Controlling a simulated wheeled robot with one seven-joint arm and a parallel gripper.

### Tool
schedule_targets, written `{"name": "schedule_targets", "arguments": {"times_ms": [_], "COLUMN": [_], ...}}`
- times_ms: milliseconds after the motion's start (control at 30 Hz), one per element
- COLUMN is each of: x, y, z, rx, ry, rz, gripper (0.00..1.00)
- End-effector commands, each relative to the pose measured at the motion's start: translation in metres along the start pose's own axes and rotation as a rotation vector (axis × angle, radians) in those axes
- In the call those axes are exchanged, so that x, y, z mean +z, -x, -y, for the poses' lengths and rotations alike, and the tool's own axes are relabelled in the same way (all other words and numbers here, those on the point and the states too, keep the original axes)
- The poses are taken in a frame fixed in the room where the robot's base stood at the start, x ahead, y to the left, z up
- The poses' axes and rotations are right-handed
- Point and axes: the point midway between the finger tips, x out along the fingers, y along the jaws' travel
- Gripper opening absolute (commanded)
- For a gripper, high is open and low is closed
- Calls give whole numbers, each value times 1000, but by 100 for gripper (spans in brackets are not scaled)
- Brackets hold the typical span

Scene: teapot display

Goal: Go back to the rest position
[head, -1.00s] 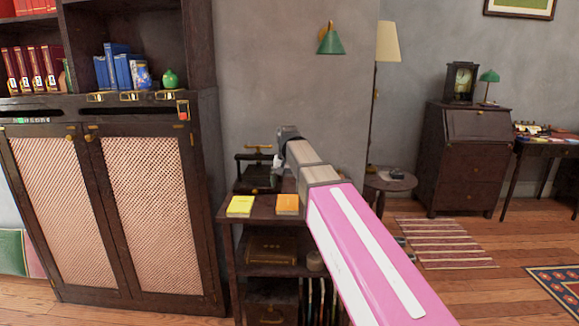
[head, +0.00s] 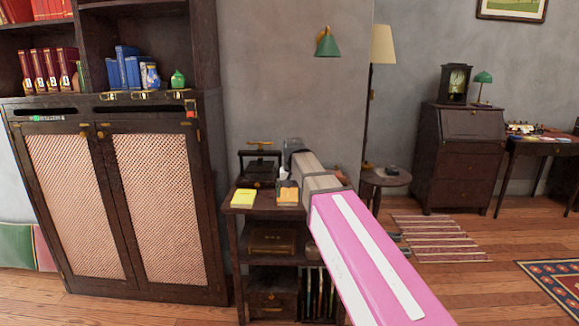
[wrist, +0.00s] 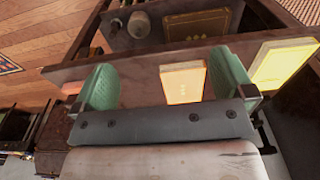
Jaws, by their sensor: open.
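My gripper (wrist: 163,75) is open, with its two green finger pads spread apart and nothing held between them. In the head view, my arm reaches forward and its end hangs over the small dark shelf (head: 262,208); the fingers are mostly hidden there. An orange pad (head: 288,196) lies on the shelf top just below my arm's end. In the wrist view the orange pad (wrist: 183,83) appears between the fingers, apart from them. A yellow pad (head: 243,198) lies to its left in the head view, and on the right in the wrist view (wrist: 286,63).
A dark press (head: 258,168) stands at the back of the shelf top. A tall cabinet (head: 160,205) is close on the left. A round side table (head: 386,178) and floor lamp stand to the right. The wooden floor at right is mostly open.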

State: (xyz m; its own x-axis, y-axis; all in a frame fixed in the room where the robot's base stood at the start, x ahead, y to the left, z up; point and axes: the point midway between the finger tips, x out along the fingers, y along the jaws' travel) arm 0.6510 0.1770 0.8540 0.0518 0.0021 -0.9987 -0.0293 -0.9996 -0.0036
Motion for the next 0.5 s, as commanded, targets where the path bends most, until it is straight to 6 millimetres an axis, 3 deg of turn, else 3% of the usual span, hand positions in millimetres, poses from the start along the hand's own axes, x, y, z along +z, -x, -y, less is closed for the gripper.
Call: {"name": "schedule_targets", "arguments": {"times_ms": [267, 500], "x": [17, 51], "y": [-48, -118], "z": [-30, -75], "rx": [3, 5], "ry": [3, 9], "rz": [8, 20], "gripper": [100, 100]}}
